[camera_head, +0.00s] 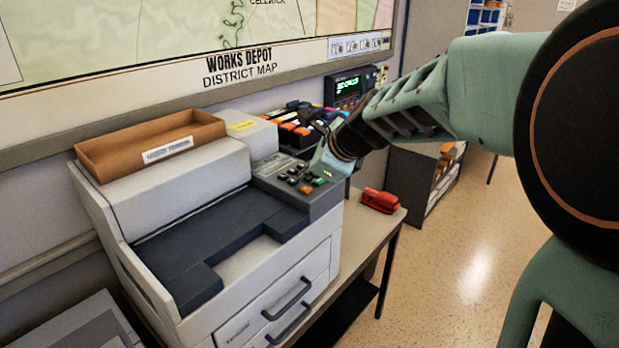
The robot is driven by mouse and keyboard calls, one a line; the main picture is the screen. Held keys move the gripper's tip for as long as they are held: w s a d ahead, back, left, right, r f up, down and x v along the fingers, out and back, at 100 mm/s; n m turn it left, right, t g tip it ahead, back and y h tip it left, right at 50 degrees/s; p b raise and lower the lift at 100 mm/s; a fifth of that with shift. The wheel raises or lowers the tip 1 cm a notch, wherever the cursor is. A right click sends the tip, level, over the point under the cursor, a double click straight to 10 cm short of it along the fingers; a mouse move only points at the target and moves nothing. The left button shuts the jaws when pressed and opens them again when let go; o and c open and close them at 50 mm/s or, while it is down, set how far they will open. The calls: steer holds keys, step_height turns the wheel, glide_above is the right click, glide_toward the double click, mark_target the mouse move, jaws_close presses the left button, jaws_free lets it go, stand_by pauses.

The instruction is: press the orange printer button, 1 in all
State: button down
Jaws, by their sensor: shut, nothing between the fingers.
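The orange printer button (306,189) sits on the dark control panel (325,197) at the right front of the grey-white printer (200,215). Several dark buttons and a green button (319,181) are close to it. My arm reaches in from the right, and my gripper (322,171) points down just above the panel's far right part. It is shut and empty. Its tip is near the green button, a little behind and right of the orange one. I cannot tell whether the tip touches the panel.
A brown tray (150,150) lies on the printer's top. Behind my gripper are a rack of colored items (290,125) and a device with a green display (349,86). A red stapler-like object (380,200) lies on the table's right end. The floor (470,270) to the right is clear.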

mark_target(307, 190)
steer(key=shift+r+p, duration=2.5)
steer(key=shift+r, duration=0.05)
